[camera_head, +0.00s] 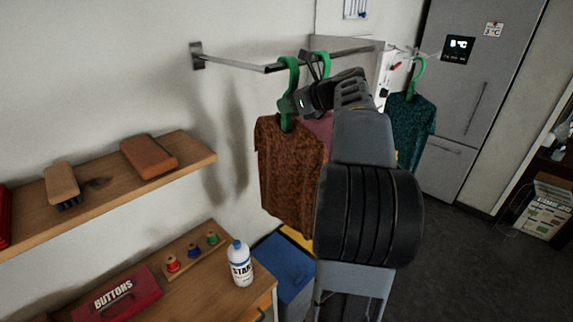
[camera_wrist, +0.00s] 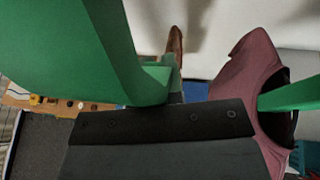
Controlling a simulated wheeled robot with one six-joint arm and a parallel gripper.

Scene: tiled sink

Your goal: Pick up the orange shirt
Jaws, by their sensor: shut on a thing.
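The orange-brown shirt (camera_head: 288,172) hangs on a green hanger (camera_head: 290,78) in the head view, left of my arm. My gripper (camera_head: 292,103) is shut on this hanger, just above the shirt's collar. The hanger's hook is at the rail (camera_head: 330,56); I cannot tell whether it still rests on it. In the wrist view the green hanger (camera_wrist: 70,50) fills the upper left, and my dark gripper (camera_wrist: 165,120) covers the lower middle. My arm hides part of the shirt's right side in the head view.
A mauve shirt (camera_wrist: 245,80) hangs close on the right, and a teal shirt (camera_head: 410,130) hangs farther right. A blue bin (camera_head: 285,265) is below. A fridge (camera_head: 470,100) stands behind.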

